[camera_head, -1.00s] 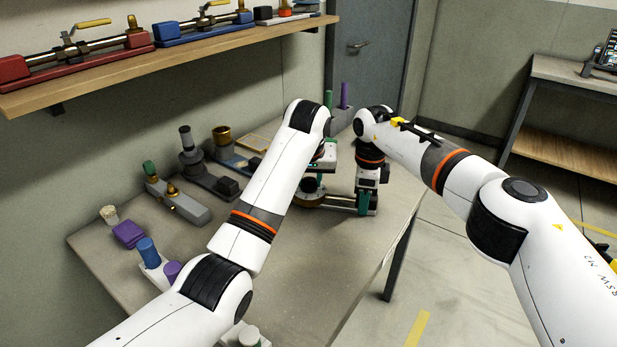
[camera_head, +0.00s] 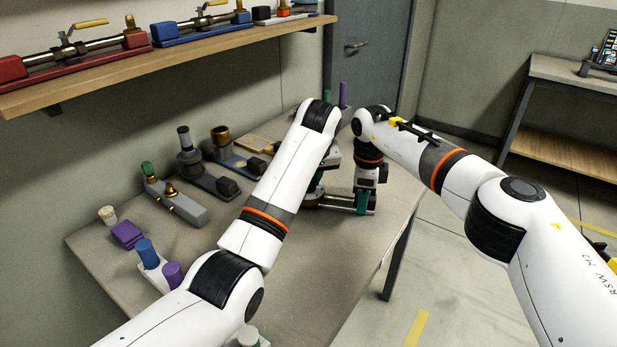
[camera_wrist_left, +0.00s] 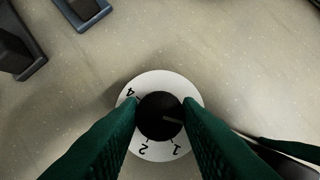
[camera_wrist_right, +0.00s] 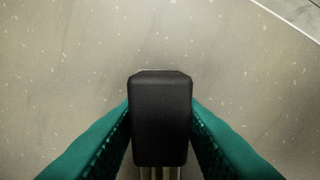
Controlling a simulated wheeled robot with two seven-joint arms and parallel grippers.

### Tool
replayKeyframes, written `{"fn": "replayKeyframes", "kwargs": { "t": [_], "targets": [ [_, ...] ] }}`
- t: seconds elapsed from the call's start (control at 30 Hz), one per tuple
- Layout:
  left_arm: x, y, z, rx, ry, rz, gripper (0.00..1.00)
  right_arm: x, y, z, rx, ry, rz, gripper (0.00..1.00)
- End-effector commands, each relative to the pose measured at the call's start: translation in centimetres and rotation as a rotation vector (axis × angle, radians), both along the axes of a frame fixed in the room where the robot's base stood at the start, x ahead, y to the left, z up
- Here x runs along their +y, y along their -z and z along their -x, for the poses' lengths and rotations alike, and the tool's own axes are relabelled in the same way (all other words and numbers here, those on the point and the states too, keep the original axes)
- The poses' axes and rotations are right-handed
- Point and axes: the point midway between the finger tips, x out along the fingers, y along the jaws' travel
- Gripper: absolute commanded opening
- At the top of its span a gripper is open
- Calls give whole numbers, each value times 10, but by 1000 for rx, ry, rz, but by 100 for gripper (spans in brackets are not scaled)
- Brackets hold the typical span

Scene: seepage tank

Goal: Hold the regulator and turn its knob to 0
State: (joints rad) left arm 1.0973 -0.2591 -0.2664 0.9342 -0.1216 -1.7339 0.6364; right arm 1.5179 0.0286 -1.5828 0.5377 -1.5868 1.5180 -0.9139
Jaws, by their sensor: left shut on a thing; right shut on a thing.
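The regulator's black round knob (camera_wrist_left: 160,116) sits in the middle of a white dial (camera_wrist_left: 148,80) in the left wrist view. The numerals 4, 2 and 1 show on the dial. The pale mark on the knob points right and slightly down; the 0 is not visible. My left gripper (camera_wrist_left: 160,118) is shut on the knob, with a green finger on each side. My right gripper (camera_wrist_right: 160,120) is shut on the black end block (camera_wrist_right: 160,118) of the regulator. In the head view, the regulator bar (camera_head: 338,202) is partly hidden behind my left arm.
The regulator is on the grey workbench (camera_head: 300,285). Several fittings, a purple block (camera_head: 127,235) and a blue cylinder (camera_head: 147,252) stand along its left side. A wooden shelf (camera_head: 200,58) with valve assemblies hangs above. The bench's front middle is clear.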

Motion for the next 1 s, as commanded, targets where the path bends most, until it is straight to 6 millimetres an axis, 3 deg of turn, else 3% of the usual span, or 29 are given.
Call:
{"fn": "replayKeyframes", "kwargs": {
  "t": [0.03,0.07,0.2,0.53,1.0],
  "targets": [
    [0,-1,0,-2,-1,1,8,0,0,0,0,1,0,0],
    [0,-1,0,-3,0,2,33,0,0,0,0,1,0,0],
    [0,-1,0,-2,1,1,53,0,0,0,0,1,0,0],
    [-1,-5,1,-2,2,1,53,0,0,0,0,0,-1,0],
    [-9,-66,25,-3,2,2,53,0,0,0,0,0,-1,0]
  ]
}}
